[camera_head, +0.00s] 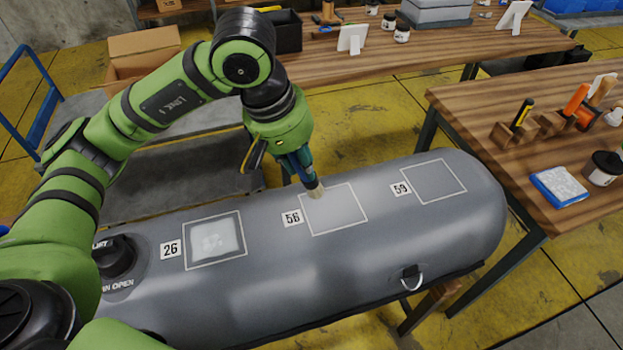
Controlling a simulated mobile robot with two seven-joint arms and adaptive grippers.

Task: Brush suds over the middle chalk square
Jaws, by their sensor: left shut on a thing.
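A grey inflatable boat tube (270,285) lies across the front with three chalk squares in a row. The middle chalk square (340,212), beside label 56 (292,218), looks plain grey inside. The left chalk square (213,241), by label 26, has a whitish patch of suds. The right chalk square (434,181), by label 59, looks bare. My left gripper (300,168) is shut on a brush (314,188) that points down, its bristles at the upper left edge of the middle square. I cannot tell whether the bristles touch the tube. My right gripper is not in view.
A wooden table (480,95) at right holds a blue-and-white sponge (559,187), a dark-lidded jar (602,168) and a wooden tool rack (545,132). A back bench (340,68) carries a white card, jars and bins. A black valve (115,257) sits at the tube's left.

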